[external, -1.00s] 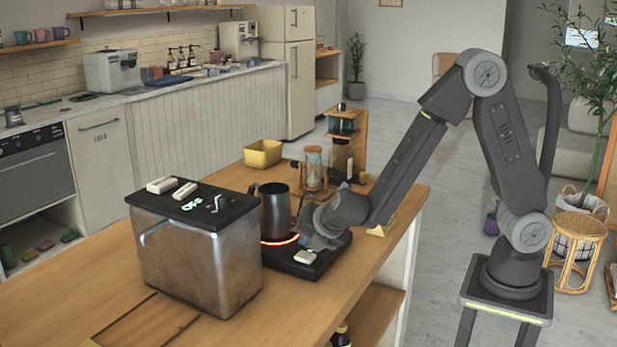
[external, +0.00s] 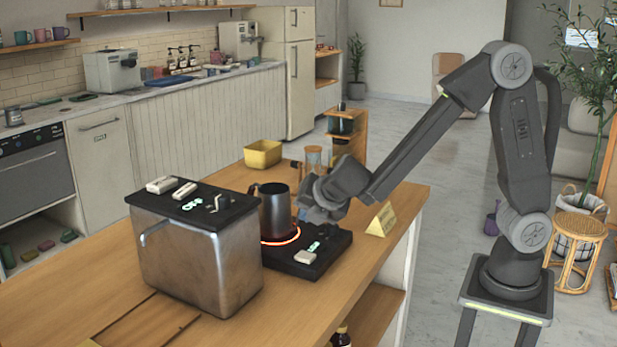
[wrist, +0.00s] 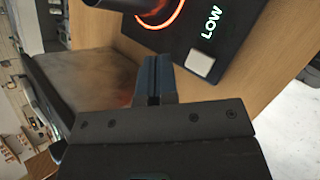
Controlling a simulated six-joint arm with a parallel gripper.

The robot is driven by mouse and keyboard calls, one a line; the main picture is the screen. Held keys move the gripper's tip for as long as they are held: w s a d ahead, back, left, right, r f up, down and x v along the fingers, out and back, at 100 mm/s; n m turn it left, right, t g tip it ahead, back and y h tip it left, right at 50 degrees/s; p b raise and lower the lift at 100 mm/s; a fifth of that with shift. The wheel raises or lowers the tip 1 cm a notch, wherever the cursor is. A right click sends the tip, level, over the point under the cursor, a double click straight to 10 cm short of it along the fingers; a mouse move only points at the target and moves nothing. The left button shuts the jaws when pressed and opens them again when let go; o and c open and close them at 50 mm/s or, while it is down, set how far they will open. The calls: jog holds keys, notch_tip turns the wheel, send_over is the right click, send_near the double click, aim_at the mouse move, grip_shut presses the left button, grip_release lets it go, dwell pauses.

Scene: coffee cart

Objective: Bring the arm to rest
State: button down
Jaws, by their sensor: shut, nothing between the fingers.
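The pitcher (external: 275,212) stands upright on the black hot plate (external: 325,262), whose ring glows orange-red. The plate's pale switch block (external: 306,256) has a lit display beside it; in the wrist view the display (wrist: 211,22) reads LOW.
A steel box machine (external: 200,262) with a black top stands left of the plate. Behind are a yellow bin (external: 263,154), an hourglass (external: 313,160) and a wooden rack (external: 347,135). A small yellow sign (external: 381,220) stands at the counter's right edge.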

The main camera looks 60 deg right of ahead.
jog(key=s+d+r+m+g, duration=0.1)
jog(key=s+d+r+m, duration=0.3)
jog(key=d+m, duration=0.25)
jog(key=s+d+r+m+g, duration=0.2)
jog(key=s+d+r+m, duration=0.3)
jog(key=d, duration=0.3)
jog(key=s+d+m+y, duration=0.2)
jog(key=s+m+y, duration=0.1)
jog(key=s+m, duration=0.7)
jog(key=s, duration=0.2)
jog(key=shift+s+m+y, duration=0.35)
jog(key=shift+y, duration=0.05)
